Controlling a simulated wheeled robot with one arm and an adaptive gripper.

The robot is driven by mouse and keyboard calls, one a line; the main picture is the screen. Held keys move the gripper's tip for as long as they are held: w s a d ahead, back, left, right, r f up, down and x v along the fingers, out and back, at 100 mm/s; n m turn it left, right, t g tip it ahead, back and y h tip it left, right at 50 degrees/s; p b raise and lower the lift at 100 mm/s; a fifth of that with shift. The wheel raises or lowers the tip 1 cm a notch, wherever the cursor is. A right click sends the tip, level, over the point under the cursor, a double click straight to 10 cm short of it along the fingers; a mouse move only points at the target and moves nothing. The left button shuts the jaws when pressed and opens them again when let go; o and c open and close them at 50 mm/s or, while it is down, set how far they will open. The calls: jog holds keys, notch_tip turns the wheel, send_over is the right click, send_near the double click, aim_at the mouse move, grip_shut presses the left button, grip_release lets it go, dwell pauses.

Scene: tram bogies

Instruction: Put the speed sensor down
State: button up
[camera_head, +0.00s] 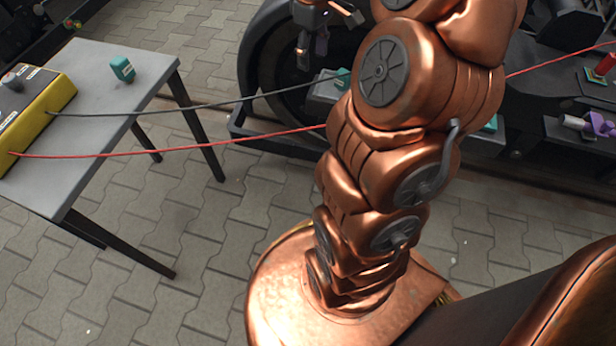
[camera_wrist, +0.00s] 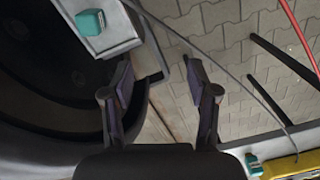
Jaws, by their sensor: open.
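I cannot tell for sure which thing is the speed sensor. A small teal block (camera_head: 122,69) lies on the grey table; it also shows at the bottom of the wrist view (camera_wrist: 254,164). Another teal piece (camera_head: 342,78) sits on a grey box (camera_head: 325,92) beside the dark wheel; in the wrist view a teal block (camera_wrist: 90,22) lies on that box. My gripper (camera_head: 312,48) is at the top of the head view, in front of the wheel. In the wrist view its two fingers (camera_wrist: 160,85) stand apart with nothing held between them.
The grey table (camera_head: 95,105) holds a yellow instrument (camera_head: 32,115). A black cable (camera_head: 200,106) and a red cable (camera_head: 200,146) run from it across the gap towards the bogie. A metal cylinder with a purple part (camera_head: 600,124) is at the right. Paved floor is open between.

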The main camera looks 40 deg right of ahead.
jog(key=s+a+g, duration=0.1)
jog(key=s+a, duration=0.4)
jog(key=a, duration=0.3)
jog(key=s+a+g, duration=0.1)
jog(key=s+a, duration=0.4)
jog(key=a, duration=0.2)
jog(key=s+a+f+m, duration=0.1)
jog(key=s+a+f, duration=0.1)
jog(key=s, duration=0.5)
jog(key=s+a+f+m+g, duration=0.1)
jog(key=s+a+m, duration=0.1)
jog(key=s+a, duration=0.3)
jog(key=s, duration=0.3)
jog(key=shift+f, duration=0.4)
